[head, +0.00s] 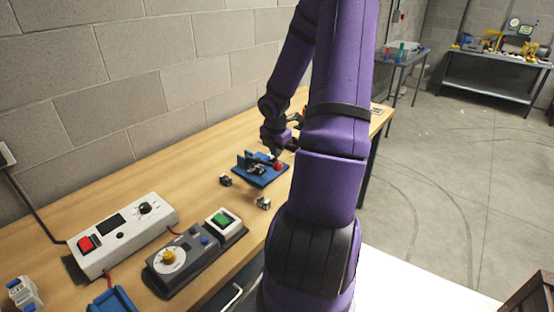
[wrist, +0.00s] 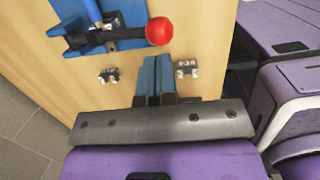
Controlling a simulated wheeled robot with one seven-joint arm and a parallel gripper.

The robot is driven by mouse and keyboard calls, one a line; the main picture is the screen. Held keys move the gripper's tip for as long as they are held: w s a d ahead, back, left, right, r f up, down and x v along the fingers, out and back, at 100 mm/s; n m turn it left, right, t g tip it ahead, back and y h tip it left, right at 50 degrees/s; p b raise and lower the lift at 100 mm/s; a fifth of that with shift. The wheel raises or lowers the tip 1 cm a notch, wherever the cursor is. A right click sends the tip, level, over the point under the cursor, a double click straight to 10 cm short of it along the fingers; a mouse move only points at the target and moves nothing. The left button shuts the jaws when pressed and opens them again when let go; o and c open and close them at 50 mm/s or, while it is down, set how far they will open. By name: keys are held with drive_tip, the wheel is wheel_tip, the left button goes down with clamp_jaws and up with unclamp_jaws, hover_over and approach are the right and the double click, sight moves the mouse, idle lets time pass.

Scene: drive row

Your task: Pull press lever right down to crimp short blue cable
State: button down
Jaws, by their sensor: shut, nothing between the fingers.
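The press (head: 252,172) sits on the bench with a blue base and a dark lever ending in a red knob (head: 278,166). In the wrist view the lever (wrist: 105,38) lies across the blue base, with the red knob (wrist: 160,31) at its right end; it looks low, but its exact angle is hard to tell. A short blue cable (wrist: 93,12) runs into the press from the top of the picture. My gripper (wrist: 152,62) is shut and empty, its blue fingertips just below the knob in the picture, apart from it. In the head view my arm partly hides the gripper.
Small metal clips (wrist: 109,75) (wrist: 187,68) stand on the bench on either side of my fingers. A grey box with a yellow knob (head: 168,257) and a white box with a red switch (head: 122,236) stand at the near left. A block wall (head: 120,100) runs behind the bench.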

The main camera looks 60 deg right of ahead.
sight(279, 167)
drive_tip(key=shift+w+d+f, duration=0.1)
drive_tip(key=shift+d+f, duration=0.05)
drive_tip(key=shift+f, duration=0.85)
drive_tip(key=shift+d+f, duration=0.15)
drive_tip(key=shift+f, duration=0.8)
drive_tip(key=shift+s+a+f, duration=0.1)
drive_tip(key=shift+s+f, duration=0.15)
drive_tip(key=shift+f, duration=0.5)
drive_tip(key=shift+s+f, duration=0.2)
drive_tip(key=shift+f, duration=0.55)
drive_tip(key=shift+s+a+f, duration=0.1)
drive_tip(key=shift+s+f, duration=0.25)
drive_tip(key=shift+a+r, duration=0.1)
drive_tip(key=shift+r, duration=0.05)
